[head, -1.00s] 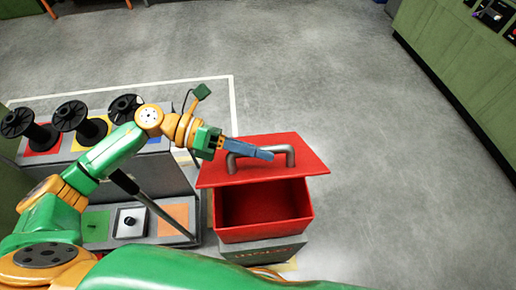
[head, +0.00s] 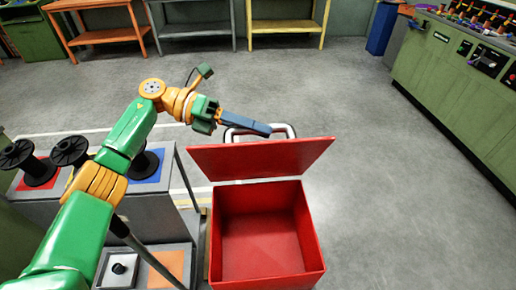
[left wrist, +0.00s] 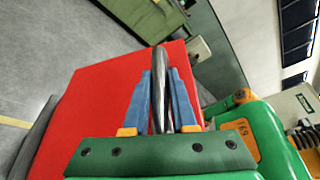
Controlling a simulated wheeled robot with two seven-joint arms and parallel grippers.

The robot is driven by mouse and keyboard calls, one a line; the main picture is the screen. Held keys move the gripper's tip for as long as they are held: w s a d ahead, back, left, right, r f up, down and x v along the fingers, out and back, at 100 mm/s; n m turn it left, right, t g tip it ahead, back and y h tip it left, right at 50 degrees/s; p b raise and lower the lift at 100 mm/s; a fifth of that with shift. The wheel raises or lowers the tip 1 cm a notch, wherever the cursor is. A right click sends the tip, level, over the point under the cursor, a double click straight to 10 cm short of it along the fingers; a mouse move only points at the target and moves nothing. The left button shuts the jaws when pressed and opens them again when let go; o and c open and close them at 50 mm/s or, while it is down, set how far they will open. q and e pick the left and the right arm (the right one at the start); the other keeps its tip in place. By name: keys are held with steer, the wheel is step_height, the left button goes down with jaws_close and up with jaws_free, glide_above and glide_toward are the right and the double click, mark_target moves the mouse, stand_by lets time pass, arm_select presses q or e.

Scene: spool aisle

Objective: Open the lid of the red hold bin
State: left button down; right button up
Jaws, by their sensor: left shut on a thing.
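The red hold bin (head: 311,235) stands in the lower middle of the head view, its empty inside showing. Its red lid (head: 262,160) is raised at the bin's far edge, tilted up and back. A grey bar handle (head: 291,131) shows behind the lid's top edge. My left gripper (head: 268,130) is at the handle, its blue fingers shut on it. In the left wrist view the blue fingers (left wrist: 160,100) close on both sides of the grey handle bar (left wrist: 159,75), with the red lid (left wrist: 90,110) behind. My right gripper is not in view.
A grey rack with black spools (head: 70,152) stands close to the bin's left. A green console (head: 455,95) runs along the right. Orange (head: 100,36), grey and yellow benches stand at the back. The floor right of the bin is clear.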

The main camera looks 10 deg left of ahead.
arm_select(q)
steer(key=shift+w+a+r, duration=0.15)
steer(key=shift+w+a, duration=0.15)
steer(key=shift+w, duration=0.5)
steer(key=c, duration=0.7)
jaws_free()
steer(key=shift+w, duration=0.1)
